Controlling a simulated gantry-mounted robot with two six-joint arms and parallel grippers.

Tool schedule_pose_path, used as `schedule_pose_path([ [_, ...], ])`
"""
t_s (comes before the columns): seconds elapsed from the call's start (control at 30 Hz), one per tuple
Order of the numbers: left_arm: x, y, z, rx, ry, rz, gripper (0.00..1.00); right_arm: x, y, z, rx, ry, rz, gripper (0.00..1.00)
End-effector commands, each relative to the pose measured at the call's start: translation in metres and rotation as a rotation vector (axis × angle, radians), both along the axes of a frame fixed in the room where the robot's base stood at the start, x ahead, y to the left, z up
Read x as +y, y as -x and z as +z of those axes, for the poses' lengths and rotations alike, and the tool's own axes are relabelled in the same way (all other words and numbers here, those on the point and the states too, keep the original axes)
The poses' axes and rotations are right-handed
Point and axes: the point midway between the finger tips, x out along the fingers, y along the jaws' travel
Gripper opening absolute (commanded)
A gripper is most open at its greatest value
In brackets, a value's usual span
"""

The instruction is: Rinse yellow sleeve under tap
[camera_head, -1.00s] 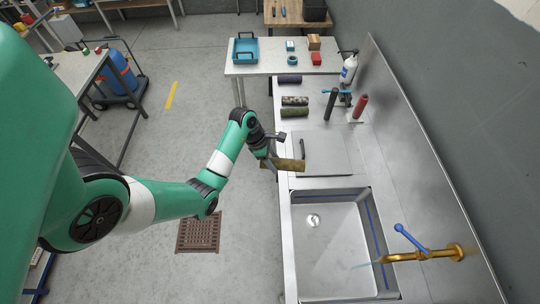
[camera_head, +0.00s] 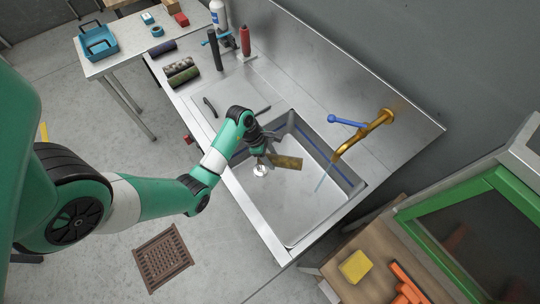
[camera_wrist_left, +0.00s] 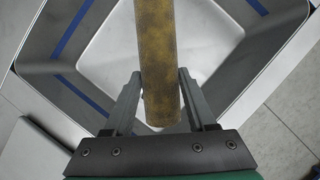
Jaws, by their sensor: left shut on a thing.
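The yellow sleeve (camera_head: 287,162), a tube with dark mottled stains, is held over the sink (camera_head: 290,226). My left gripper (camera_head: 268,158) is shut on one end of it. In the left wrist view the sleeve (camera_wrist_left: 158,60) sits between the fingers of the gripper (camera_wrist_left: 160,88) and points away over the basin. The brass tap (camera_head: 362,135) with a blue lever (camera_head: 346,121) is at the sink's right side, and a thin stream of water (camera_head: 323,178) falls from it. The sleeve is left of the stream and apart from it. My right gripper is not in view.
Two dark mottled sleeves (camera_head: 181,72) lie on the steel counter, with a dark roll (camera_head: 163,48) beyond them. A wooden table (camera_head: 345,275) with a yellow sponge (camera_head: 355,266) is at the lower right.

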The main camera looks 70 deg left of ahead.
Motion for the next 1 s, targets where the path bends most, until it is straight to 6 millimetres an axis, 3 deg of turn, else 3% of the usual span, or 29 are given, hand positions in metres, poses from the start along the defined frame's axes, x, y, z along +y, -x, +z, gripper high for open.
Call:
schedule_pose_path([
  [0.27, -0.009, -0.017, -0.01, -0.002, -0.001, -0.005, 0.0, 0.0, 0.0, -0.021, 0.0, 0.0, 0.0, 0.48],
  [0.8, -0.043, -0.081, -0.033, -0.002, -0.001, -0.002, 0.0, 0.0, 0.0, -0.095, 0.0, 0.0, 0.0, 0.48],
  [1.0, -0.055, -0.104, -0.035, -0.001, 0.0, -0.002, 0.0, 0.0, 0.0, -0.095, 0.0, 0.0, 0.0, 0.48],
])
